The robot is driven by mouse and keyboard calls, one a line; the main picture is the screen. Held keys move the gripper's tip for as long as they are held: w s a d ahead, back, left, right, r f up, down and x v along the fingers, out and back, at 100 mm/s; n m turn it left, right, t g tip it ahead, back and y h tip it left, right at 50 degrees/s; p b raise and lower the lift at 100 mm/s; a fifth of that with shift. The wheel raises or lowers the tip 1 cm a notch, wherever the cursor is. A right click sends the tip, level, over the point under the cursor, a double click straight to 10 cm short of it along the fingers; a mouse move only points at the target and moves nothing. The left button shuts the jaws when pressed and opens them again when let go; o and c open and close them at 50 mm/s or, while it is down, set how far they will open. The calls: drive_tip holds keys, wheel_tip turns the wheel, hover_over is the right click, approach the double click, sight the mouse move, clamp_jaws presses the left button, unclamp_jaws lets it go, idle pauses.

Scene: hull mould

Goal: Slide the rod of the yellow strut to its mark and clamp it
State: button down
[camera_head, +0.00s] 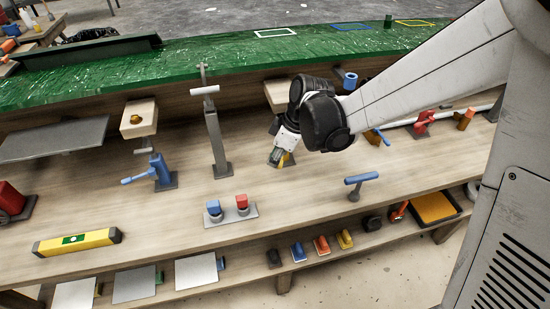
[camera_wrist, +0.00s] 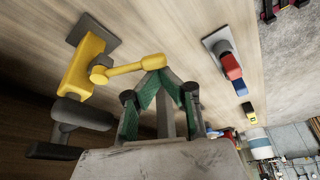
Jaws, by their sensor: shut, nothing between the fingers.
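The yellow strut shows in the wrist view (camera_wrist: 86,68), with a grey base plate and a yellow clamp lever (camera_wrist: 135,66) reaching out to the right. In the head view it is mostly hidden behind my gripper, with only a bit of yellow (camera_head: 284,160) showing. A dark grey rod with a crossbar end (camera_wrist: 72,122) extends from the strut at lower left in the wrist view. My gripper (camera_wrist: 156,80) is shut and empty. Its fingertips are close beside the lever's rounded end; I cannot tell whether they touch. The rod's mark is not visible.
A blue strut (camera_head: 161,170) and a grey strut (camera_head: 215,140) stand left of my gripper. A plate with blue and red knobs (camera_head: 231,217) and a blue T-handle (camera_head: 361,180) are nearer the front. A yellow level (camera_head: 77,242) lies front left. Bare bench lies between.

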drive_tip(key=shift+w+a, duration=0.1)
drive_tip(key=shift+w, duration=0.05)
drive_tip(key=shift+w+a, duration=0.55)
drive_tip(key=shift+a, duration=1.75)
drive_tip(key=w+p+v, duration=0.1)
drive_tip(key=v, duration=1)
drive_tip(key=s+d+r+m+t, duration=0.2)
drive_tip(key=s+d+r+m, duration=0.2)
drive_tip(key=d, duration=0.3)
drive_tip(key=s+d+r+m+t+h, duration=0.2)
drive_tip(key=s+d+m+t+h, duration=0.2)
drive_tip(key=s+d+m, duration=0.8)
drive_tip(key=s+d, duration=0.4)
drive_tip(key=d, duration=0.1)
drive_tip(key=shift+d+t, duration=0.2)
drive_tip(key=shift+t, duration=0.1)
